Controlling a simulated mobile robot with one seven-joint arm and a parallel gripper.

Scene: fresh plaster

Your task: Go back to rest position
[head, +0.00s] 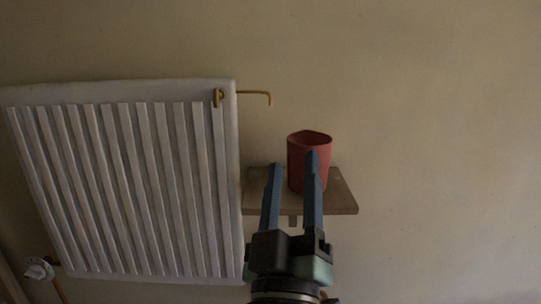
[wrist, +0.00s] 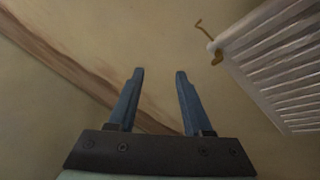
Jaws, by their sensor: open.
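My gripper (head: 293,165) shows in the lower middle of the head view, its two blue fingers pointing up and apart, with nothing between them. In the head view, its right finger covers part of a red cup (head: 300,147). The cup stands upright on a small wooden wall shelf (head: 342,196). In the wrist view my gripper (wrist: 159,75) is open and empty against the beige wall. The cup and shelf are not visible in the wrist view.
A white ribbed radiator (head: 130,180) hangs on the wall left of the shelf; its corner also shows in the wrist view (wrist: 285,55). A bent brass pipe (head: 250,93) sticks out at its top right. A valve knob (head: 38,270) is at lower left. The wall to the right is bare.

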